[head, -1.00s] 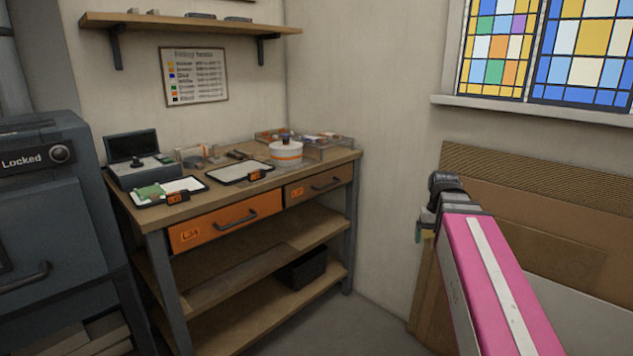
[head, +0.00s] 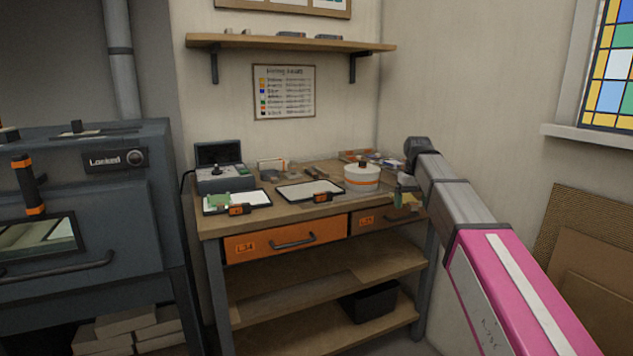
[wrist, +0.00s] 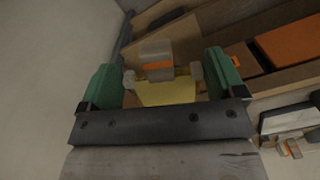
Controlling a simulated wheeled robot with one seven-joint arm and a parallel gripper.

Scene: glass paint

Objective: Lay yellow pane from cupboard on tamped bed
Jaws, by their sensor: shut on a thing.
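A yellow pane (wrist: 168,93) shows in the wrist view between the fingers of my gripper (wrist: 165,82), which is shut on it. A grey piece with an orange band (wrist: 157,62) shows just beyond the pane. In the head view my gripper (head: 406,198) is small and partly hidden, in front of the workbench's right end; the pane is not clear there. Two dark-framed trays with pale beds lie on the bench. The left tray (head: 255,199) has a green piece (head: 218,200) on it; the right tray (head: 308,189) looks bare. I cannot tell which is tamped.
The workbench (head: 225,226) has orange drawers (head: 286,238) and lower shelves. A white round pot (head: 362,180) stands right of the trays, a dark control box (head: 222,178) behind the left one. A grey kiln-like cabinet marked Locked (head: 95,200) stands left. Boards (head: 590,250) lean at right.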

